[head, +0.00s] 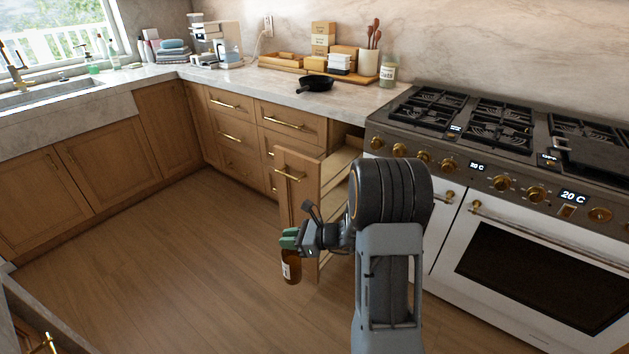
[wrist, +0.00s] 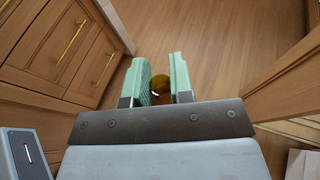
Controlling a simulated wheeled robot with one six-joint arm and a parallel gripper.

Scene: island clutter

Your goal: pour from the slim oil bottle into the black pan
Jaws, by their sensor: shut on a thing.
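In the head view my gripper (head: 289,240) is shut on the slim oil bottle (head: 291,267), which is brown with a pale label and hangs upright above the floor. In the wrist view the bottle (wrist: 161,83) shows as a round amber shape between the green finger pads of my gripper (wrist: 160,80). Its top is hidden by the fingers in the head view. The black pan (head: 315,84) lies on the stone counter left of the stove. The bottle is in front of the cabinets, lower than the counter and apart from the pan.
A pulled-out drawer or cabinet (head: 297,190) stands open between my gripper and the counter. A stove (head: 480,150) is at right. A wooden tray (head: 345,74) with boxes, a utensil crock (head: 368,62) and a jar (head: 388,74) sit behind the pan. The floor at left is clear.

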